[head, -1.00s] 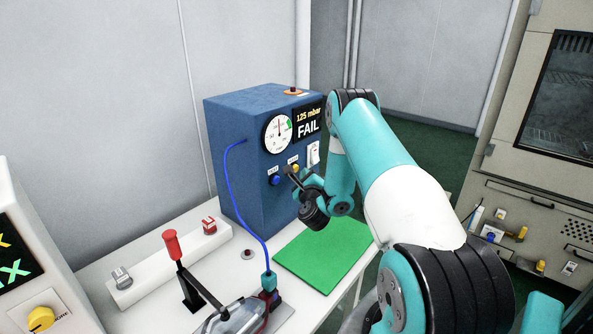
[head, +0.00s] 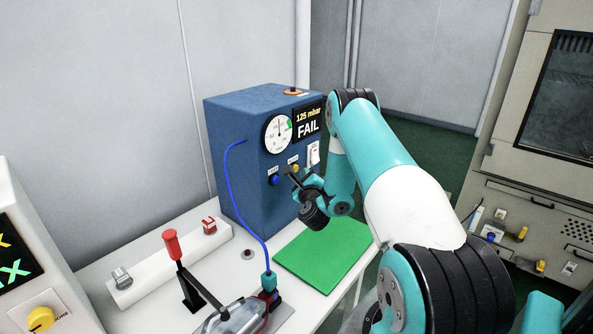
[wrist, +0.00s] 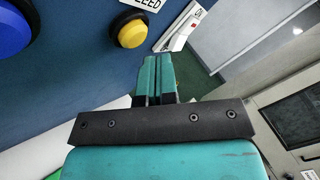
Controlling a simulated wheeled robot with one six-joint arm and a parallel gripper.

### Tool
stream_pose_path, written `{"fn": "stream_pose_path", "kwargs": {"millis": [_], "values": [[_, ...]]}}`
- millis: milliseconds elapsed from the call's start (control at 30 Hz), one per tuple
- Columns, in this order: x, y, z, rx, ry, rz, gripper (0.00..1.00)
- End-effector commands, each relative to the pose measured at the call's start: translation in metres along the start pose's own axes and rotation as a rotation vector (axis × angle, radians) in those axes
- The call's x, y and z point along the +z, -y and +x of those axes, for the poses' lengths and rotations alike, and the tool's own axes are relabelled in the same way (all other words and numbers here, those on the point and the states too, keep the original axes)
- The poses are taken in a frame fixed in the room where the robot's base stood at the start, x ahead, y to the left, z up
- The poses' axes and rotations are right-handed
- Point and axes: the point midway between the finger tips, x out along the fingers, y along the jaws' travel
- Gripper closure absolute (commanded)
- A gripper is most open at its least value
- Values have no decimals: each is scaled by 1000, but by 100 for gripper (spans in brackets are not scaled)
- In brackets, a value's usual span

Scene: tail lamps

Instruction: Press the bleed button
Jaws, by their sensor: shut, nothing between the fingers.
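The bleed button is a round yellow button on a black collar. It is on the front of the blue tester box (head: 238,185), at the right of a blue button (head: 275,180). In the head view the yellow button (head: 296,168) shows just beside my gripper (head: 290,174). In the wrist view the yellow button (wrist: 131,33) is at the upper middle, under a partly cut-off label ending in "EED". My gripper (wrist: 157,62) is shut and empty. Its tips are near the panel, a little below and right of the button in that view. I see no clear contact.
A white rocker switch (head: 314,153) is right of the buttons. The display (head: 308,121) reads "125 mbar FAIL" beside a dial gauge (head: 278,134). A blue hose (head: 262,238) hangs from the box. A green mat (head: 322,255) lies below my gripper. A red-handled clamp (head: 172,245) stands in front.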

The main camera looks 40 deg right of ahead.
Motion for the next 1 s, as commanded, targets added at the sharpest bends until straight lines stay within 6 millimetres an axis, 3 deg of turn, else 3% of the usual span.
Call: {"fn": "stream_pose_path", "kwargs": {"millis": [1000], "values": [[5, -5, 6, 0, -1, 0, 100]]}}
